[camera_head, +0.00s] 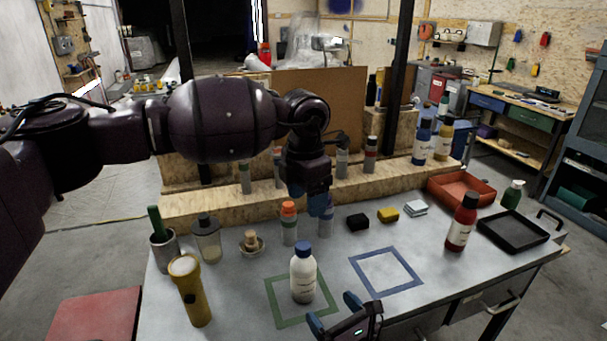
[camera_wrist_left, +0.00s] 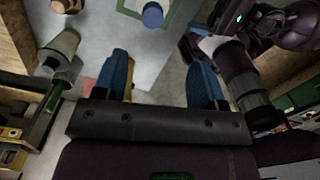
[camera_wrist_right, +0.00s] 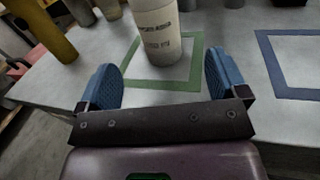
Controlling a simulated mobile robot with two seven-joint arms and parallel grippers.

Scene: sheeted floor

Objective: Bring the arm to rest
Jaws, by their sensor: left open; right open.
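My left gripper (camera_head: 311,203) hangs above the back of the workbench, beside the orange-capped bottle, and its arm reaches across from the left. In the left wrist view its blue fingers (camera_wrist_left: 162,78) are apart with nothing between them. My right gripper (camera_head: 333,310) is low at the front edge of the bench. In the right wrist view its fingers (camera_wrist_right: 164,78) are spread and empty. A white bottle with a blue cap (camera_head: 303,280) stands upright inside the green square outline (camera_head: 287,319); it also shows just beyond the right fingers (camera_wrist_right: 158,40).
A blue square outline (camera_head: 408,284) on the bench is empty. A yellow flashlight (camera_head: 190,290), a red bottle (camera_head: 462,225), a black tray (camera_head: 513,232) and an orange bin (camera_head: 466,188) stand around. Several bottles line the wooden step (camera_head: 400,188) behind.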

